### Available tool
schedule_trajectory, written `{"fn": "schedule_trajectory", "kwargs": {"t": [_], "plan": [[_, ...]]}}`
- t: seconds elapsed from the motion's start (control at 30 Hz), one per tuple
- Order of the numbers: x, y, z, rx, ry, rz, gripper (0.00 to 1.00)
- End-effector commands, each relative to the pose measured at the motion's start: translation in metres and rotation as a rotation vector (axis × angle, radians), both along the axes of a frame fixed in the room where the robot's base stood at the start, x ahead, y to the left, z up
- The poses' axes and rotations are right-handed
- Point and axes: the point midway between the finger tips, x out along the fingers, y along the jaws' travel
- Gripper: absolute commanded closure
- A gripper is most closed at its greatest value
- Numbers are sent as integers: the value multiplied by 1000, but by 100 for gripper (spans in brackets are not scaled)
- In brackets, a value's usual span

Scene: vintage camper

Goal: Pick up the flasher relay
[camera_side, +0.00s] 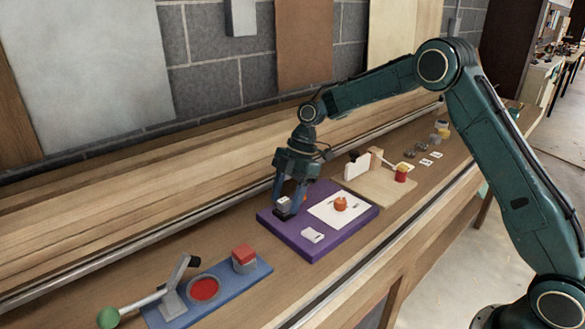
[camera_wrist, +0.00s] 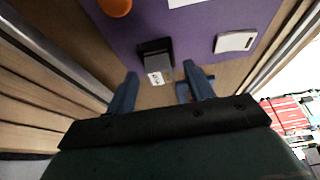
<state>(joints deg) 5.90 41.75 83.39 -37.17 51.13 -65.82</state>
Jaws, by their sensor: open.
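A small box that looks like the flasher relay (camera_wrist: 157,62), grey and black with a white printed label, stands at the edge of the purple mat (camera_wrist: 205,22). In the side view the relay (camera_side: 283,202) is partly hidden by my fingers. My gripper (camera_side: 289,204) points down over it. In the wrist view my gripper (camera_wrist: 160,72) is open, with one blue finger on each side of the relay and a visible gap at each side. I cannot tell whether the fingertips reach the relay's full depth.
A pale flat block (camera_side: 312,235) lies on the purple mat near its front edge. A white sheet with an orange part (camera_side: 340,203) lies to the right. A blue board (camera_side: 215,290) with a lever and red parts is at the left. A wooden board (camera_side: 385,195) is farther right.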

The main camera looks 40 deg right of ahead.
Motion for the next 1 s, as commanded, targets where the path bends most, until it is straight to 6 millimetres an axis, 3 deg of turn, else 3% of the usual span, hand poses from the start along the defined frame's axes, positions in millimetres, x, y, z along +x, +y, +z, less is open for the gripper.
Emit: {"fn": "schedule_trajectory", "kwargs": {"t": [0.37,0.6,1.0], "plan": [[0,0,0,0,0,0,47],[0,0,0,0,0,0,94],[0,0,4,1,-1,1,96]]}}
